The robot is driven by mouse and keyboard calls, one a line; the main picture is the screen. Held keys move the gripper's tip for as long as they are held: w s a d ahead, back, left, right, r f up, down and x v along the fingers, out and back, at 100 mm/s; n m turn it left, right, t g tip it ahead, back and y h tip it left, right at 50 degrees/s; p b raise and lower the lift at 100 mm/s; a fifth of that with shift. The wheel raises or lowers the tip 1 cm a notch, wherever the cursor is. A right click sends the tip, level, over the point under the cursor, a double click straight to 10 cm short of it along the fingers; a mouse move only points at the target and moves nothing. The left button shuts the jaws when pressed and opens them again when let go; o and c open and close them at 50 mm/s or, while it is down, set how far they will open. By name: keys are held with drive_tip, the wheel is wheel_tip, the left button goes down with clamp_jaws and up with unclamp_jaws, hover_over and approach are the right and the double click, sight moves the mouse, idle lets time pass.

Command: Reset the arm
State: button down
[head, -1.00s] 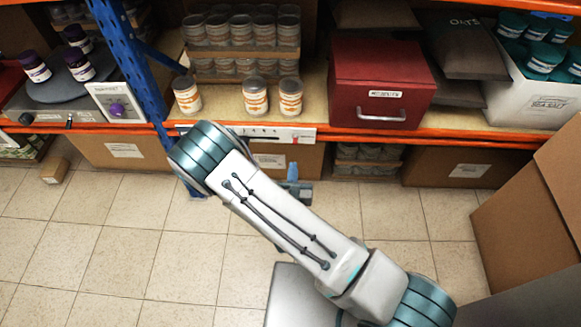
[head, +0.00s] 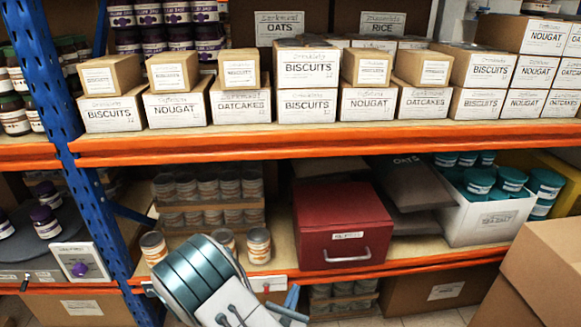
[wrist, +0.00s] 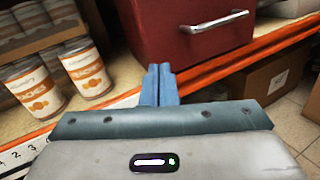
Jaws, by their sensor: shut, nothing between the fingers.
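My gripper (wrist: 160,84) shows in the wrist view with its two blue fingers together and nothing between them. It points toward the orange shelf edge (wrist: 215,68), below and in front of the red box (wrist: 150,28). In the head view my arm rises from the bottom, left of centre, and the gripper (head: 292,302) is only partly seen beside it, below the lower shelf's front edge. The red box (head: 315,225) with a silver handle sits shut on that shelf.
Boxes of biscuits, nougat and oatcakes (head: 307,75) fill the upper shelf. A white crate of teal-lidded jars (head: 485,215) and large cardboard boxes (head: 550,265) are at right.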

drive_tip(key=s+d+r+m+g+h+p, duration=0.45)
drive_tip(key=d+r+m+g, duration=0.35)
drive_tip(key=d+r+m, duration=0.25)
drive_tip(key=s+d+r+m+g+h+p, duration=0.35)
drive_tip(key=s+d+r+m+g, duration=0.25)
drive_tip(key=d+r+m+g, duration=0.45)
drive_tip(key=s+a+r+m+t+y+p, duration=0.2)
drive_tip(key=s+a+r+m+y+p, duration=0.1)
drive_tip(key=r, duration=0.7)
drive_tip(key=s+a+r+m+t+y+p, duration=0.2)
drive_tip(key=s+a+r+m+y+p, duration=0.1)
drive_tip(key=s+r+m+y+p, duration=0.2)
drive_tip(key=shift+a+r+m+y+p, duration=0.3)
drive_tip(key=shift+r+m+y+p, duration=0.85)
drive_tip(key=shift+r+y, duration=1.45)
drive_tip(key=shift+f, duration=0.25)
